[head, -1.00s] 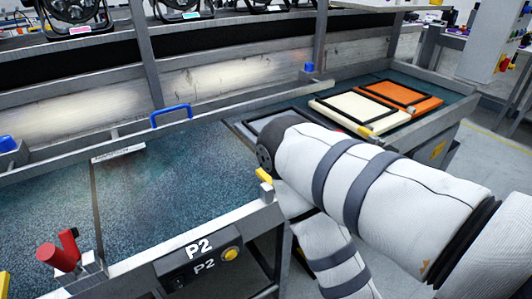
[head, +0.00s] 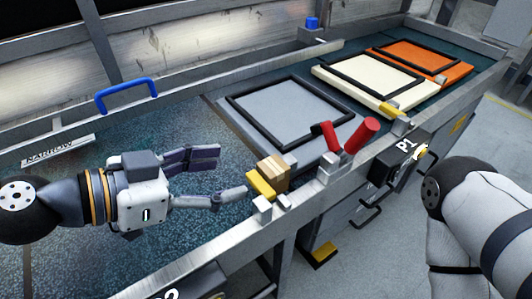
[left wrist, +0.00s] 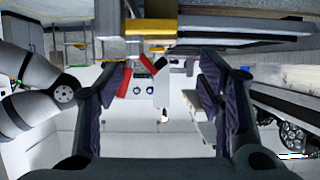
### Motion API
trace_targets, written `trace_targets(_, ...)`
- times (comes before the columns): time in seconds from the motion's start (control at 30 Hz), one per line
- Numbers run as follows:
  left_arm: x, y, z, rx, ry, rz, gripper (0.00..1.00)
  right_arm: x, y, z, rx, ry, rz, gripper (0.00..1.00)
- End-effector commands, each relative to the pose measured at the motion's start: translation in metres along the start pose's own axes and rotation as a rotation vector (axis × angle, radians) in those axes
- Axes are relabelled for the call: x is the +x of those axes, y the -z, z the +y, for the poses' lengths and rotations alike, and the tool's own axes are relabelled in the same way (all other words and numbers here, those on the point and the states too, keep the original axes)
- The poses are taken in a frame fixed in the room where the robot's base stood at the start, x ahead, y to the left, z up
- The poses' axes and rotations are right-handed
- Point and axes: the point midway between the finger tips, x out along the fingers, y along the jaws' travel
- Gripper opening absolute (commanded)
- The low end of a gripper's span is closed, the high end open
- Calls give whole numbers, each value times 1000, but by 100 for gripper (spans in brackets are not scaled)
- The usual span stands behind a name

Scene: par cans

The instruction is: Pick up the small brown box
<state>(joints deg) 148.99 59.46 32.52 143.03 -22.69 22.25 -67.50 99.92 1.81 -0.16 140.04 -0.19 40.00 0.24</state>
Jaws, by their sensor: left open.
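The small brown box (head: 274,172) sits at the front edge of the conveyor, beside a yellow block (head: 260,186) and next to the metal rail. My left gripper (head: 231,175) reaches in from the left, low over the belt. Its fingers are spread and empty, with their tips just left of the box and apart from it. In the left wrist view the open fingers (left wrist: 165,82) show with nothing between them; I cannot clearly pick out the box there. My right arm is at the right edge, but its gripper is out of view.
A blue handle (head: 126,93) is on the back rail. The belt at left is mostly clear.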

Motion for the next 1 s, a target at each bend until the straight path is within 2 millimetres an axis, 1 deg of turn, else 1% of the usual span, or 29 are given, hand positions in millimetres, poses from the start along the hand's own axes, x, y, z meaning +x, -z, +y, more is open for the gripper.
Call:
trace_targets(0.03, 9, -5, 1, 0, -5, -5, 61, 6, -2, 0, 0, -1, -13, 0)
trace_targets(0.1, 26, -7, 2, 0, -9, -6, 61, 14, -4, 0, -1, -2, -29, 0)
trace_targets(0.2, 48, -6, 2, -2, -8, -6, 61, 19, -6, 1, -1, -3, -41, 0)
trace_targets(0.37, 68, -4, -1, -1, -2, -2, 61, 22, -6, 1, -1, -3, -46, 0)
trace_targets(0.53, 100, -8, -8, -5, -3, -3, 61, 29, -8, 1, -2, -3, -58, 0)
trace_targets(0.6, 111, -6, -7, -1, -4, -2, 61, 30, -8, 1, -2, -3, -59, 0)
trace_targets(0.7, 118, -5, -8, -1, -2, -1, 61, 30, -8, 1, -2, -4, -60, 0)
trace_targets(0.87, 118, -4, -8, 0, -1, 0, 61, 30, -8, 1, -2, -3, -59, 0)
trace_targets(0.9, 118, -4, -8, 0, -1, 0, 59, 30, -8, 1, -2, -3, -59, 0)
trace_targets(0.97, 118, -4, -8, 0, -1, 0, 45, 30, -8, 1, -2, -3, -59, 0)
trace_targets(1.0, 118, -4, -8, 0, -1, 0, 36, 30, -8, 1, -2, -3, -59, 0)
